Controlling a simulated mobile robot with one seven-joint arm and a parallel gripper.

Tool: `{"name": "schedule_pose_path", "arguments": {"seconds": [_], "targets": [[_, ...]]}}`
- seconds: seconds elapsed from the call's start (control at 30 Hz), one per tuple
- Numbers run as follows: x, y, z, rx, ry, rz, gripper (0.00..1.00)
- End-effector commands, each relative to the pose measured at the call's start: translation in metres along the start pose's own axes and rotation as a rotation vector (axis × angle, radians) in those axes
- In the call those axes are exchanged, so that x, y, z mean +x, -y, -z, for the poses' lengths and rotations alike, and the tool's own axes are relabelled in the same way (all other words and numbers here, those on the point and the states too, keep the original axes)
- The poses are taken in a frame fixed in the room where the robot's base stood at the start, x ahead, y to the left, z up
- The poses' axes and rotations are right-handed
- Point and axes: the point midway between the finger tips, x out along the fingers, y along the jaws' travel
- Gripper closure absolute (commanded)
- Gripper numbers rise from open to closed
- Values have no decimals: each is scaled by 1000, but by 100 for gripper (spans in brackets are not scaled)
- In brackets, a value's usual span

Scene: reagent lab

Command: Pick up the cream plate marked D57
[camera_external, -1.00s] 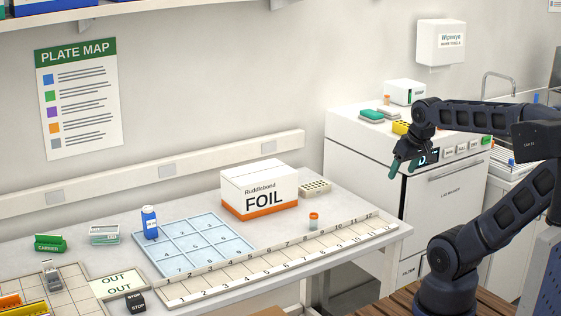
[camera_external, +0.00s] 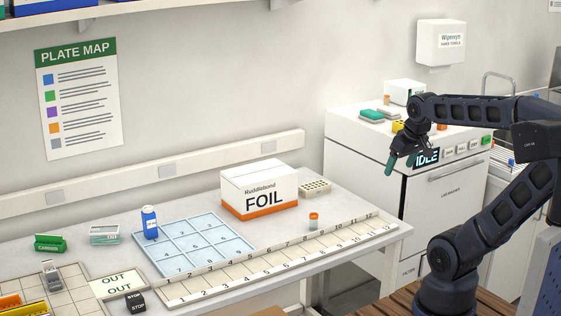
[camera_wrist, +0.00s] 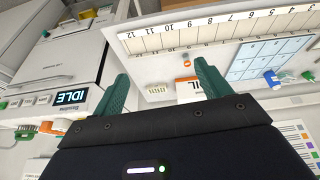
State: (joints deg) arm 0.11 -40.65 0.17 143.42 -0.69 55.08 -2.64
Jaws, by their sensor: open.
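A cream plate with rows of wells (camera_external: 316,187) lies on the bench, right of the foil box; no D57 mark can be read on it. It also shows small in the wrist view (camera_wrist: 157,88), between and beyond my fingertips. My gripper (camera_external: 401,161) has green fingers and hangs in front of the washer, well to the right of the bench and apart from the cream plate. In the wrist view, the fingers of my gripper (camera_wrist: 162,70) are spread with nothing between them.
A white foil box (camera_external: 260,190) stands left of the cream plate. An orange-capped vial (camera_external: 313,221) stands in front, near a long numbered strip (camera_external: 280,256). The washer (camera_external: 440,205) carries a green plate (camera_external: 372,115), a yellow plate (camera_external: 398,126) and other items.

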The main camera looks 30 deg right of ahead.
Motion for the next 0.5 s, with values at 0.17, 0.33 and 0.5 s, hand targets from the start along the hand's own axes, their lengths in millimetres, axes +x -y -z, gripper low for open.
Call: {"name": "schedule_pose_path", "arguments": {"seconds": [0.17, 0.33, 0.5], "targets": [[3, -8, 45, -123, 42, -22, 24], [11, -15, 89, -252, 85, -40, 24], [24, -22, 133, -381, 128, -55, 24]]}}
